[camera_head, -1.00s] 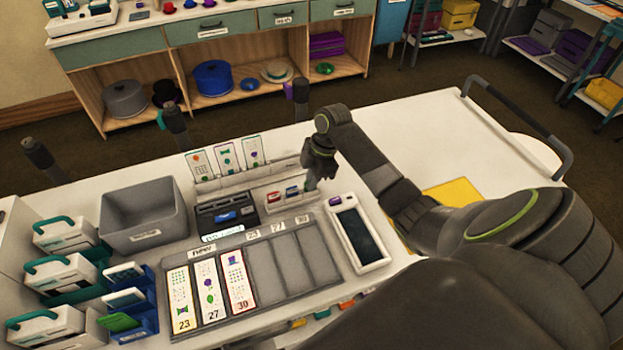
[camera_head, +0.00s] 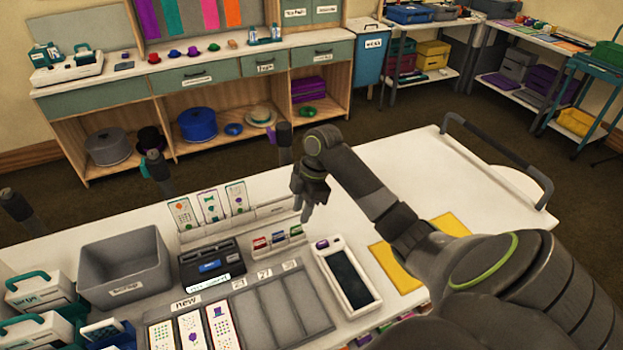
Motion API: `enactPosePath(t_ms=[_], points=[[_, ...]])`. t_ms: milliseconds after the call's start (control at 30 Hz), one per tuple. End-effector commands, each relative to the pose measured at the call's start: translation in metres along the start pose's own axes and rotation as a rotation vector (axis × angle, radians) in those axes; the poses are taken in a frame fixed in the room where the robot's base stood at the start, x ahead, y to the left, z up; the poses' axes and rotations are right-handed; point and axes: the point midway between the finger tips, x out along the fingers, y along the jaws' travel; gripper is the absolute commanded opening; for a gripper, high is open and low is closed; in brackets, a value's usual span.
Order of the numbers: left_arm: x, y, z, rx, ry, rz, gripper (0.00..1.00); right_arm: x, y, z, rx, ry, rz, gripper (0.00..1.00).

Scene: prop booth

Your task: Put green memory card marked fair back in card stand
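A small light card stand (camera_head: 282,248) on the white table holds several small memory cards in a row. A red-labelled card (camera_head: 259,243) is at its left and a second card (camera_head: 278,238) with a reddish label is in the middle. A green card (camera_head: 296,231) sits upright at its right end. The word on its label is too small to read. My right gripper (camera_head: 303,212) hangs just above and behind the green card, fingers pointing down, slightly apart, with nothing visible between them. My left gripper is not in view.
A black card reader box (camera_head: 205,262) and a grey bin (camera_head: 125,265) stand left of the stand. A white handheld device (camera_head: 347,276) lies to its right. The table's right side is mostly clear.

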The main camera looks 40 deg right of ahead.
Motion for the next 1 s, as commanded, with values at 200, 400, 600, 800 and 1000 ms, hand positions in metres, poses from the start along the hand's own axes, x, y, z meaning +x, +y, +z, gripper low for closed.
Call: enactPosePath(t_ms=[200, 400, 600, 800, 1000], points=[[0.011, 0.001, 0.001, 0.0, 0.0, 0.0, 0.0, -0.056, 0.001, 0.002, -0.001, -0.004, 0.006, 0.3], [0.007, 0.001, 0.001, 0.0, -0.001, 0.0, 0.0, -0.099, 0.0, -0.001, 0.0, -0.002, 0.002, 0.3], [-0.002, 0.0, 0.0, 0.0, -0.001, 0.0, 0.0, -0.115, 0.0, 0.0, 0.001, -0.001, -0.001, 0.3], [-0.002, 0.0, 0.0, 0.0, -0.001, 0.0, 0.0, -0.117, 0.0, 0.0, 0.001, 0.0, -0.001, 0.3], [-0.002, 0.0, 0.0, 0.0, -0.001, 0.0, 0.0, -0.116, 0.0, 0.0, 0.001, 0.0, -0.001, 0.3]])
